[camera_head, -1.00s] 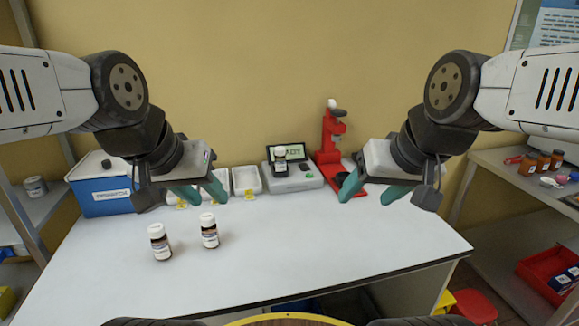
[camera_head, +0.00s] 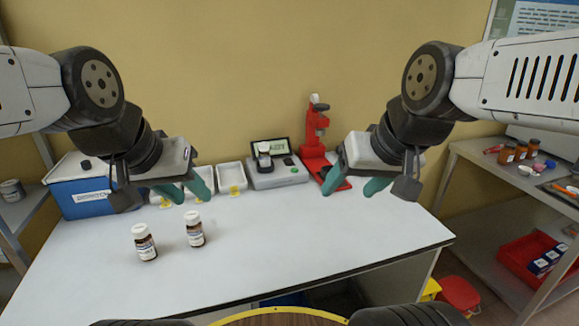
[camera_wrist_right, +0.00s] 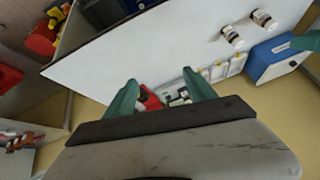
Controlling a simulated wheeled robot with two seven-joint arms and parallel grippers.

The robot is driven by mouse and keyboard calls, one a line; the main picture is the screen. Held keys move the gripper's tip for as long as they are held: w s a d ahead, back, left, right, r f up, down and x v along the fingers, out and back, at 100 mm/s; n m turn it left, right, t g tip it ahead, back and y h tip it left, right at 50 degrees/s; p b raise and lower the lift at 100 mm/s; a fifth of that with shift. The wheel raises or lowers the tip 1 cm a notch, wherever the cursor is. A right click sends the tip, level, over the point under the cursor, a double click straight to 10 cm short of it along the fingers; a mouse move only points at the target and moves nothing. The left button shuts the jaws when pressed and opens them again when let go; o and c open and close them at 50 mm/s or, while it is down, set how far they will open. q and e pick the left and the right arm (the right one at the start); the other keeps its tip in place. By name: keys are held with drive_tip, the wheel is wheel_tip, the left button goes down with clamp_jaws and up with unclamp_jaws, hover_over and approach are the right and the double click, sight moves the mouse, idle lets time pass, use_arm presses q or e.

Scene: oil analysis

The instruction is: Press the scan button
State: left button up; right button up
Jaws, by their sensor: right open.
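The grey analyser (camera_head: 278,179) stands at the back of the white table, with a small tilted screen (camera_head: 283,146). A green button (camera_head: 294,170) is on its top right. My right gripper (camera_head: 353,187) is open and empty, in front and to the right of the analyser. The analyser shows between its spread fingers in the right wrist view (camera_wrist_right: 182,98). My left gripper (camera_head: 187,192) appears open and empty, to the left of the analyser, above the back left of the table.
A red stand (camera_head: 315,135) is just right of the analyser, behind my right gripper. White trays (camera_head: 232,178) and a blue box (camera_head: 88,203) line the back left. Two brown bottles (camera_head: 145,243) (camera_head: 195,230) stand on the left. The table's (camera_head: 310,237) front and right are clear.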

drive_tip(key=shift+c, duration=0.4)
clamp_jaws()
idle(1.4)
